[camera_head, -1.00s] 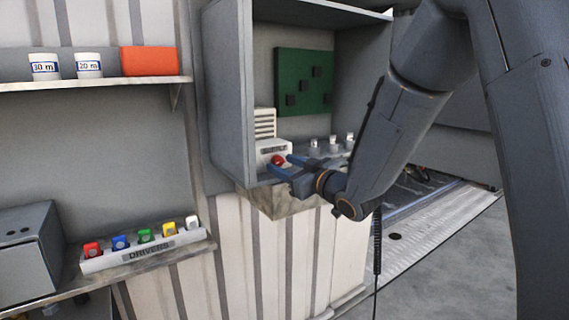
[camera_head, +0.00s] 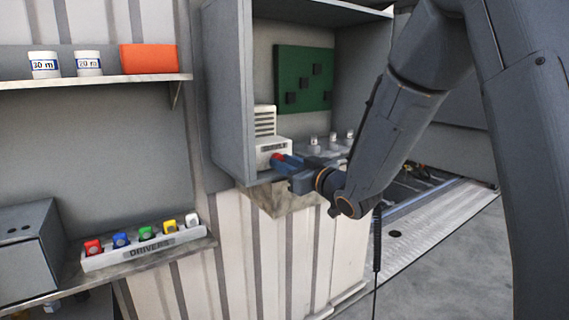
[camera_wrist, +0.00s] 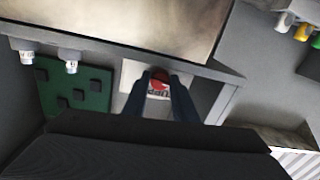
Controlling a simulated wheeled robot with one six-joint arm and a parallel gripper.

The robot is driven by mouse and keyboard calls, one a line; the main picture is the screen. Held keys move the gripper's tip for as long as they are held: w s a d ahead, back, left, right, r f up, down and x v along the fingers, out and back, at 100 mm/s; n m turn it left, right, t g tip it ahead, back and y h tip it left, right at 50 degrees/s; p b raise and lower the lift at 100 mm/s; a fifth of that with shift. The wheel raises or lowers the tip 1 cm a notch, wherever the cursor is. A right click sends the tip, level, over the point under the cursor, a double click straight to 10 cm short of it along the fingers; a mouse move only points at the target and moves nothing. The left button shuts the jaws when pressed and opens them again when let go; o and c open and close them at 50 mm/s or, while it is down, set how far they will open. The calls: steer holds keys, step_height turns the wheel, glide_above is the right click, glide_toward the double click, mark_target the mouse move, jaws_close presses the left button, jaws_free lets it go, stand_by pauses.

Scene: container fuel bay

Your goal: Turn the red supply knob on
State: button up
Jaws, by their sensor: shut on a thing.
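The red supply knob (camera_wrist: 160,75) sits on the front of a white supply unit (camera_head: 268,150) inside the open grey cabinet. In the head view only a bit of red shows beside my fingers. My gripper (camera_head: 283,163) reaches into the cabinet from the right, its blue fingers shut on the knob. In the wrist view the two fingers lie on either side of the knob, and part of a label shows between them. The knob's far side and the exact turn of its pointer are hidden.
A green board (camera_head: 303,80) is on the cabinet's back wall. Several small white-capped items (camera_head: 332,142) stand right of the supply unit. The cabinet's left side wall (camera_head: 230,95) is near my fingers. A drivers rack (camera_head: 145,248) sits on the lower left shelf.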

steer(key=m+p, duration=0.1)
steer(key=m, duration=0.5)
stand_by(0.6)
steer(key=o, duration=1)
steer(key=shift+o, duration=0.2)
steer(key=shift+s, duration=0.1)
steer(key=b+v, duration=0.2)
steer(key=v, duration=0.5)
steer(key=shift+s+d, duration=0.2)
steer(key=shift+s, duration=0.15)
steer(key=shift+f, duration=0.1)
